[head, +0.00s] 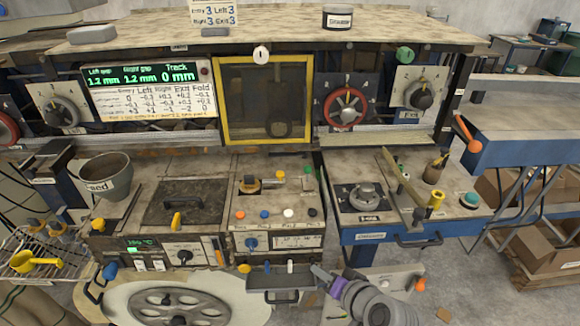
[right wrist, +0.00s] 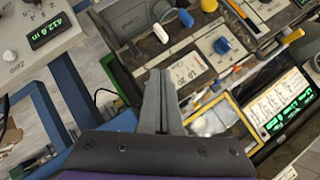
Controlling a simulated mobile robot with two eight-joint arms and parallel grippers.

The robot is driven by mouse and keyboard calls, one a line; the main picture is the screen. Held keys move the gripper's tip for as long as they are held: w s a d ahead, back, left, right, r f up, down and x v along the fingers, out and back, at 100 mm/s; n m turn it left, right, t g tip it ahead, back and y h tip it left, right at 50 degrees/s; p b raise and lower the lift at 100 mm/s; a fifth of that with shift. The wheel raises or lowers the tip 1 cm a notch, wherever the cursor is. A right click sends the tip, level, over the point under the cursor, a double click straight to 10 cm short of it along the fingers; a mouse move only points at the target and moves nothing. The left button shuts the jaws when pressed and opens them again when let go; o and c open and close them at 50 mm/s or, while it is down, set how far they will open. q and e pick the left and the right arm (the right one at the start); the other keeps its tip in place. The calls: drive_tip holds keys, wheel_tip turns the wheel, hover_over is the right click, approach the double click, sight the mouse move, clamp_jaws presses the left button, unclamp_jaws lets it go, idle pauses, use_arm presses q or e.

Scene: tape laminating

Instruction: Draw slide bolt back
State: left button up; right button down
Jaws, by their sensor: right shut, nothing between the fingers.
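I cannot pick out the slide bolt for certain. A small brass fitting with a yellow knob (head: 250,184) sits on the control panel (head: 274,228) below the yellow-framed window, and may be it. My right gripper (head: 320,272) is at the lower middle of the head view, in front of that panel and beside a small dark tray. Its fingers are together and empty in the right wrist view (right wrist: 158,95). They are apart from the brass fitting. My left gripper is not in view.
The yellow-framed window (head: 265,142) stands behind the panel. The dark tray (head: 280,298) with a handle juts from the panel's front. A large spoked handwheel (head: 165,303) is at lower left.

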drive_tip(key=w+r+m+t, duration=0.1)
drive_tip(key=w+r+m, duration=0.1)
drive_tip(key=w+r, duration=0.1)
drive_tip(key=w+r+m+t+p, duration=0.1)
drive_tip(key=w+r+m+t, duration=0.1)
drive_tip(key=w+r+m, duration=0.1)
drive_tip(key=w+r+m+t, duration=0.2)
drive_tip(key=w+r, duration=0.2)
drive_tip(key=shift+w+d+r+p, duration=0.15)
drive_tip(key=shift+w+d+p, duration=0.05)
drive_tip(key=shift+w+p, duration=0.2)
drive_tip(key=shift+w+d+r+m+t, duration=0.3)
drive_tip(key=shift+w+m, duration=0.1)
drive_tip(key=shift+m, duration=0.3)
drive_tip(key=b+x, duration=0.1)
drive_tip(key=x, duration=0.8)
drive_tip(key=shift+w+a+f, duration=0.2)
drive_tip(key=shift+w, duration=0.1)
drive_tip(key=shift+w+a+f+b, duration=0.2)
drive_tip(key=shift+w+a, duration=0.15)
drive_tip(key=shift+a, duration=0.2)
drive_tip(key=shift+w+a+f+b, duration=0.1)
drive_tip(key=shift+w+a+f, duration=0.15)
drive_tip(key=shift+a, duration=0.3)
drive_tip(key=shift+w+a+r, duration=0.1)
drive_tip(key=shift+w+a, duration=0.1)
drive_tip(key=shift+a, duration=0.4)
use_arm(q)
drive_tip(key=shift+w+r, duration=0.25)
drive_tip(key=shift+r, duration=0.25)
